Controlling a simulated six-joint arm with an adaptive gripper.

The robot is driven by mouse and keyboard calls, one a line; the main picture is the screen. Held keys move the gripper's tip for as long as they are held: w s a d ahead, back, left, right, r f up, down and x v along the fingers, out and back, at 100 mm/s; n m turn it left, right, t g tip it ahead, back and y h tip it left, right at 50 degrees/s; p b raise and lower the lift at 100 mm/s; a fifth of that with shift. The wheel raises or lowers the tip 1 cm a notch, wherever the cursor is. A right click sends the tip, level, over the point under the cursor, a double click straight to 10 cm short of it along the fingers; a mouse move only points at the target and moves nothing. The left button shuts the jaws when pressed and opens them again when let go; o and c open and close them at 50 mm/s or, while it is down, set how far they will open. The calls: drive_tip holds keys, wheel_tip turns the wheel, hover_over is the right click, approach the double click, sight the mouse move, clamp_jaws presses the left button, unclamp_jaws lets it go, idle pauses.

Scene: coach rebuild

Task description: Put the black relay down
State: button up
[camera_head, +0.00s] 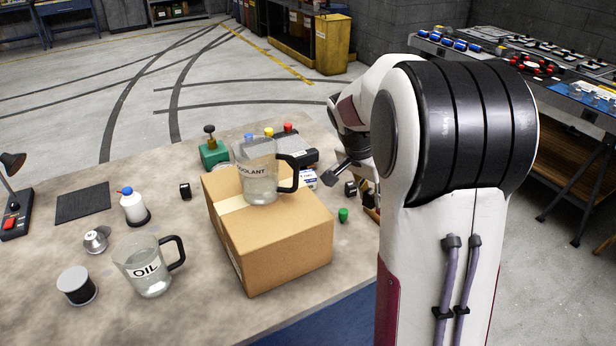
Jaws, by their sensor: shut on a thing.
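My gripper (342,178) is low over the right part of the workbench, partly hidden behind my own arm. It is shut on a small dark block that looks like the black relay (350,188). I cannot tell whether the relay touches the bench. Another small black block (185,191) stands on the bench left of the cardboard box.
The cardboard box (280,245) carries the coolant jug (262,183). An oil jug (145,268), white bottle (133,206), metal parts and a black mat (83,203) stand left. A green piece (343,214) is near my gripper. The front-left bench has free room.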

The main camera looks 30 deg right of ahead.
drive_tip(key=w+n+t+y, duration=0.1)
drive_tip(key=w+n, duration=0.3)
drive_tip(key=w, duration=0.9)
drive_tip(key=n+t+y, duration=0.1)
drive_tip(key=n+t, duration=0.1)
drive_tip(key=n, duration=0.4)
hover_over(303, 172)
drive_tip(key=s, duration=0.1)
drive_tip(key=shift+s+a+f, duration=0.1)
drive_tip(key=shift+a+f, duration=0.2)
drive_tip(key=shift+a, duration=0.05)
drive_tip(key=shift+f, duration=0.15)
drive_tip(key=shift+f, duration=2.35)
drive_tip(key=shift+f, duration=0.15)
drive_tip(key=o, duration=1)
